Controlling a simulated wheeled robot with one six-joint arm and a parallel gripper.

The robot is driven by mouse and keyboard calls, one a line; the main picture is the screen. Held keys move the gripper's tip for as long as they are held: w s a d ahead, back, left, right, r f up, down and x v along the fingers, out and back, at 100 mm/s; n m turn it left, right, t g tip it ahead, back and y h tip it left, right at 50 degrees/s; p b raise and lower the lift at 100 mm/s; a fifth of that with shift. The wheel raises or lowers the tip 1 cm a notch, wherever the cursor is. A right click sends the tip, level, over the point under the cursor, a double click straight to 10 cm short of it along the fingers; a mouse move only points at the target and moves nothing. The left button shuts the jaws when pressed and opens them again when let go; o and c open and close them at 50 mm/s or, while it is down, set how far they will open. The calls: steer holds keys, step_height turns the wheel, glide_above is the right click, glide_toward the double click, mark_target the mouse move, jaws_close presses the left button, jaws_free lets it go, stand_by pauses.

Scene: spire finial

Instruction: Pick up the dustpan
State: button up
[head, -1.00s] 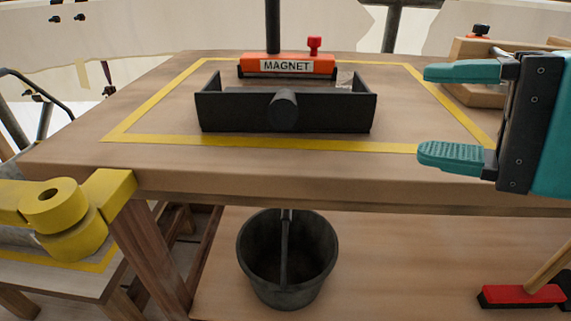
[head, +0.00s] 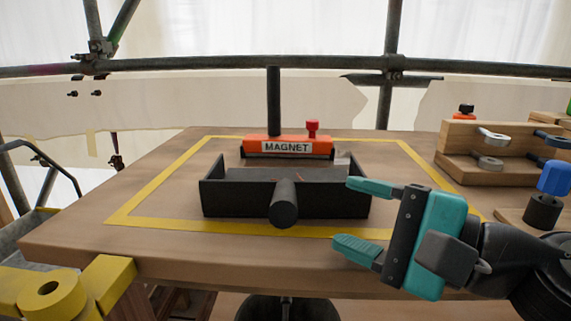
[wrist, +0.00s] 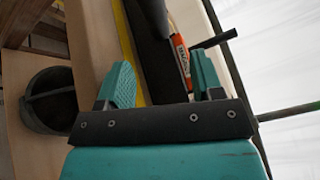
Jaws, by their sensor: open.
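The dustpan (head: 240,198) is a black open tray with a round black handle (head: 284,203) pointing towards me. It rests on the wooden table inside the yellow taped outline. My gripper (head: 352,217) is open and empty, with teal fingers pointing left, to the right of the handle and apart from it. In the wrist view, the dark handle (wrist: 153,18) shows beyond the gap between my gripper's fingers (wrist: 160,85). The dustpan's tray is partly cut off and hidden there.
An orange magnet sweeper (head: 288,146) with an upright black handle stands just behind the dustpan. A wooden rack (head: 470,175) with metal parts is at the right. A yellow part (head: 108,275) juts at the table's front left corner. A dark bucket (wrist: 50,100) is below.

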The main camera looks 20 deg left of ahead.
mark_target(285, 192)
steer(key=p+x, duration=0.1)
steer(key=x, duration=0.9)
steer(key=shift+f, duration=0.15)
steer(key=c, duration=1.1)
